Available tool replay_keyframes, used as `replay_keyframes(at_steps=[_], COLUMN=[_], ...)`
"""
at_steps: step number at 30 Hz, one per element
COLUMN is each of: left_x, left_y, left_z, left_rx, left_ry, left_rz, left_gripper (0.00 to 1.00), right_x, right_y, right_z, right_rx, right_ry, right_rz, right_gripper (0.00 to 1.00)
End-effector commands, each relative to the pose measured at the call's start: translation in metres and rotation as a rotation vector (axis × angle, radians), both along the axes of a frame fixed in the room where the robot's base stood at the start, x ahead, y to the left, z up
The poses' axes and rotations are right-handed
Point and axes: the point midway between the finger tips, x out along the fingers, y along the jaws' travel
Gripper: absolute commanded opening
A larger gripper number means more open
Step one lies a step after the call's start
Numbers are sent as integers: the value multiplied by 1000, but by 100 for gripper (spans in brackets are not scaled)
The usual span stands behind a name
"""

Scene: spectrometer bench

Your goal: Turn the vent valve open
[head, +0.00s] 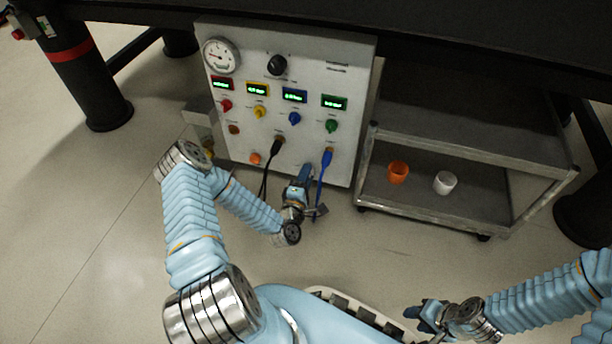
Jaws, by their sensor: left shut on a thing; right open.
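The white instrument panel (350,75) carries small coloured knobs: red (226,105), yellow (259,112), blue (294,118) and green (331,126). I cannot tell which part is the vent valve. My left gripper (306,172) is at the lower front of the panel, between a black cable (264,180) and a blue cable (323,172). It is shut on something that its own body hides. My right gripper (422,310) is open, low at the front and well apart from the panel.
A grey cart (465,150) stands right of the panel, with an orange cup (398,171) and a white cup (445,182) on its lower shelf. A round gauge (221,56) and a black dial (277,65) are high on the panel. The floor at left is clear.

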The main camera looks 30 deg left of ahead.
Motion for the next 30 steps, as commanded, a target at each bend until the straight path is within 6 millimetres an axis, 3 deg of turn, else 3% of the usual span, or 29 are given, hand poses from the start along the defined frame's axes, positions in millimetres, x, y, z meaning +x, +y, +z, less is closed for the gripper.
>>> replay_keyframes(at_steps=[18,30], left_x=[-2,-2], left_y=[-1,-1], left_z=[-1,-1], left_rx=[520,681], left_ry=[129,169], left_rz=[-4,-4], left_gripper=[6,6], right_x=[0,-1], right_y=[0,0], right_z=[7,9], right_rx=[0,0], right_ry=[2,3], right_rz=[1,1], right_gripper=[43,43])
